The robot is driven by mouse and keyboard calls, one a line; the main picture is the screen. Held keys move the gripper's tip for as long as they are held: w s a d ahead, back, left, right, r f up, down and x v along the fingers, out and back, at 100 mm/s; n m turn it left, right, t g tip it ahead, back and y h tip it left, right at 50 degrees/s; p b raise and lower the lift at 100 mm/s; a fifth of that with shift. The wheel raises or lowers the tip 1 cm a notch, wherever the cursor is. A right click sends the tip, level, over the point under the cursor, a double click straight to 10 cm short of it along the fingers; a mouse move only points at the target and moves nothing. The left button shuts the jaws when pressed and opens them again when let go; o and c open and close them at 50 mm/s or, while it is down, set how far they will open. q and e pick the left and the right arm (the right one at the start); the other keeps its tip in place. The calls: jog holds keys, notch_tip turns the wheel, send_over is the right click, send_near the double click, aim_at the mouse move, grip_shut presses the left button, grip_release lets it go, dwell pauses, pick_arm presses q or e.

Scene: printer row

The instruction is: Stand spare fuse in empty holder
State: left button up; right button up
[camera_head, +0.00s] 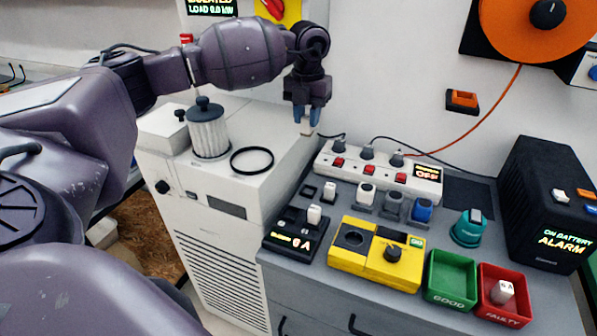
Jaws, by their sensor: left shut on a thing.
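My left gripper (308,116) points down, shut on a small pale fuse (307,130) whose lower end shows below the fingertips. The fuse hangs above the counter's back left corner, apart from everything in this view. A dark square holder (308,191) at the left end of a row looks empty. To its right stand a white fuse (329,191), another white-topped piece (366,194), a grey piece (393,206) and a blue-topped one (422,211). My right gripper is not in view.
A black 6 A display unit (290,243) holds a white piece. A yellow tester (345,262), an empty green GOOD bin (440,293) and a red FAULTY bin (487,310) holding a 6 A fuse line the front. A power strip (330,162) lies behind the row.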

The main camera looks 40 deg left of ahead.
pick_arm(q)
jog(key=s+p, duration=0.3)
jog(key=s, duration=0.2)
notch_tip(320, 180, up, 3)
send_over(291, 216)
notch_tip(291, 216, down, 19)
jog(key=shift+p, duration=0.75)
jog(key=shift+f, duration=0.2)
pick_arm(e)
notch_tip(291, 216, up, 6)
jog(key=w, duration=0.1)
pick_arm(q)
jog(key=shift+f, duration=0.15)
jog(key=o, duration=0.9)
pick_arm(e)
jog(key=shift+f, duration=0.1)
